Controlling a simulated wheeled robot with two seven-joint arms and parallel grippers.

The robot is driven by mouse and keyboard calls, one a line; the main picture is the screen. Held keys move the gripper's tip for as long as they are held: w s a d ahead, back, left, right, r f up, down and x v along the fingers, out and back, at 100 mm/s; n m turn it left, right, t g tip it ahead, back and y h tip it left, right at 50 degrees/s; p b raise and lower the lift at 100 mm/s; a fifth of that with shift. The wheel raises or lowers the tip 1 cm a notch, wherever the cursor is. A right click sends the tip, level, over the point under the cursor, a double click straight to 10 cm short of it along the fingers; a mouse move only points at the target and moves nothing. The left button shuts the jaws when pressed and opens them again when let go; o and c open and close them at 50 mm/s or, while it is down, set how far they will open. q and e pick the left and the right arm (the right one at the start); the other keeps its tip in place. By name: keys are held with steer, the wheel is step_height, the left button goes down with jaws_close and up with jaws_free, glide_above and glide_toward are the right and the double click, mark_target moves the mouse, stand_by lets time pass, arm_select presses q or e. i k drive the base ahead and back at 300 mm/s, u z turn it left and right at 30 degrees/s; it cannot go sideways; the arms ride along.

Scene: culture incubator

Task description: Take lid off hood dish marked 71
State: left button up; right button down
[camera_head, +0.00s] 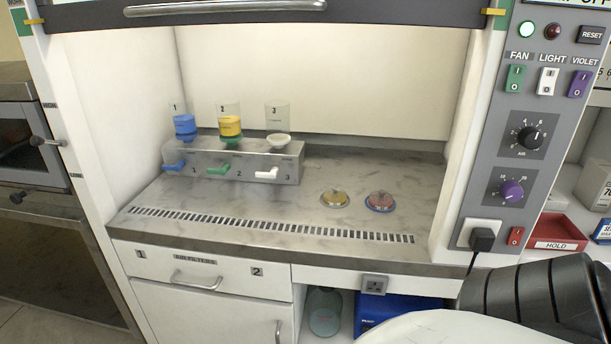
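Two small round lidded dishes stand side by side on the grey marbled hood floor. The left dish (334,198) is yellowish with a clear lid. The right dish (380,201) looks reddish with a bluish rim, also under a clear lid. Both lids are on. Any number on either dish is too small to read, so I cannot tell which is marked 71. Neither of my grippers shows in the view.
A metal filter stand (232,164) with three numbered cups and coloured taps stands at the back left. A slotted vent (270,224) runs along the front edge. The raised sash (260,12) crosses the top. A red HOLD tray (556,230) lies right of the control panel (535,130).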

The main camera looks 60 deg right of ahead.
mark_target(335, 193)
steer(key=i, duration=0.3)
steer(key=z, duration=1.25)
